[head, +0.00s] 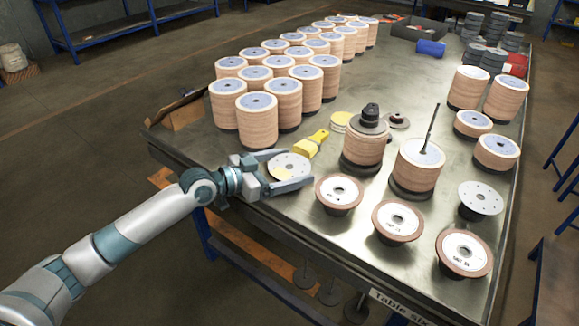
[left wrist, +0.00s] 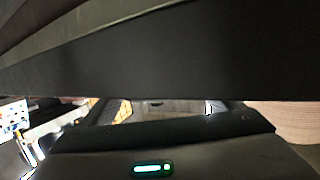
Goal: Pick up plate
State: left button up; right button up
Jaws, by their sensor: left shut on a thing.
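A round white plate (head: 289,166) with small holes and a yellowish patch sits between the fingers of my left gripper (head: 286,172), near the table's left front edge. The fingers lie on either side of it and the gripper is shut on it. I cannot tell whether the plate still touches the table. In the left wrist view a dark surface fills the upper part and hides the plate. A similar white plate (head: 480,198) lies on a dark base at the right. My right gripper is not in view.
A yellow brush (head: 311,144) lies just beyond the plate. Brown-rimmed discs (head: 339,191) stand close to its right. Stacked disc columns (head: 256,119) crowd the back left, and more stacks (head: 366,139) stand at the middle. The metal table (head: 270,214) has bare room along its front edge.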

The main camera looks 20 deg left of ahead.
aim_at(293, 168)
pick_arm(q)
jog(key=shift+r, duration=0.1)
jog(key=shift+r, duration=0.5)
jog(key=r, duration=0.3)
jog(key=shift+d+r+b, duration=0.25)
jog(key=shift+d+b, duration=0.05)
jog(key=shift+d, duration=0.1)
jog(key=d+r, duration=0.6)
jog(key=d, duration=0.5)
jog(key=shift+w+r+b, duration=0.2)
jog(key=shift+b, duration=0.1)
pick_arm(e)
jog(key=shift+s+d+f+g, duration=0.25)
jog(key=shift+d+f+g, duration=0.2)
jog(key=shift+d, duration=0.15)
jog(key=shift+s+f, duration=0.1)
pick_arm(q)
jog(key=shift+s, duration=0.1)
